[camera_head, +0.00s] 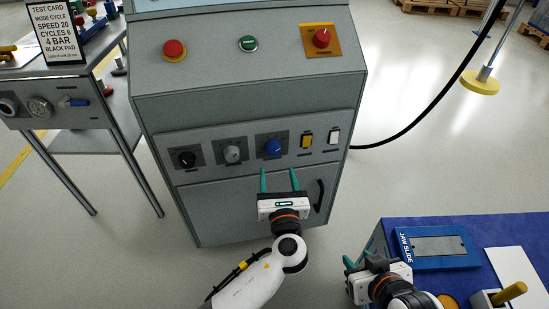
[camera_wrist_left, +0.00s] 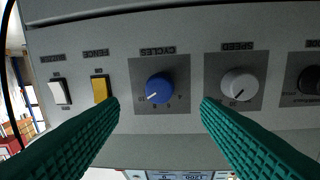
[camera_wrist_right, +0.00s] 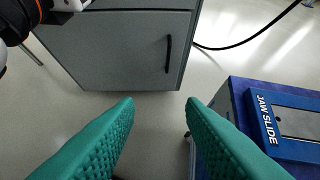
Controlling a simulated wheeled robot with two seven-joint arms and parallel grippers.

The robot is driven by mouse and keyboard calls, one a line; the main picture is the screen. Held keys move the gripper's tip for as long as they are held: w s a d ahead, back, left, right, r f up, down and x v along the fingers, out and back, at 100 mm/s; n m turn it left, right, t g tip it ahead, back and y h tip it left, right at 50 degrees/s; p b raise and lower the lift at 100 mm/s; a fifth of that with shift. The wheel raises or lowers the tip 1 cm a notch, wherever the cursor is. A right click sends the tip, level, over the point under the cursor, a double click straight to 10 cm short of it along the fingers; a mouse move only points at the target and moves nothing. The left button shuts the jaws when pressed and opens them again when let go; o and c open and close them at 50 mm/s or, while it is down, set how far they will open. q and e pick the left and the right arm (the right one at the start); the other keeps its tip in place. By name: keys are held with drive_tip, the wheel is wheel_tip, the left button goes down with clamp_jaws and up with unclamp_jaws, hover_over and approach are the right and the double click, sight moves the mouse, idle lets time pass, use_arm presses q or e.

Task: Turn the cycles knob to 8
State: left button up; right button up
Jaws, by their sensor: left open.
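The cycles knob is a blue round knob (camera_head: 272,147) on the grey machine's lower front panel, between a grey knob and a yellow switch. In the left wrist view the blue knob (camera_wrist_left: 159,88) shows upside down; its white mark points lower left, near a small number that looks like 10. My left gripper (camera_head: 278,176) is open and empty. Its fingers point at the panel, just below the knob in the head view, one on each side of the knob in its wrist view, apart from it. My right gripper (camera_head: 359,260) is open and empty beside the blue table; its fingertips show in its wrist view (camera_wrist_right: 160,103).
A grey speed knob (camera_head: 232,154) and a black knob (camera_head: 186,159) sit left of the blue one. A yellow switch (camera_head: 307,140) and a white switch (camera_head: 334,136) sit right. A black door handle (camera_head: 319,195) is below. A blue table (camera_head: 390,226) stands at lower right.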

sight(274, 153)
use_arm(q)
drive_tip(key=w, duration=0.2)
drive_tip(key=w+b, duration=0.1)
drive_tip(key=w, duration=0.1)
drive_tip(key=w+a, duration=0.1)
drive_tip(key=w, duration=0.2)
drive_tip(key=shift+w+f+b, duration=0.1)
drive_tip(key=shift+b, duration=0.3)
drive_tip(key=shift+w, duration=0.3)
use_arm(e)
drive_tip(key=w+a+r+t+y, duration=0.2)
drive_tip(key=w+r+t, duration=0.3)
drive_tip(key=r+t, duration=0.1)
drive_tip(key=shift+w+a+r, duration=0.15)
drive_tip(key=shift+a+r, duration=0.15)
drive_tip(key=shift+r, duration=0.2)
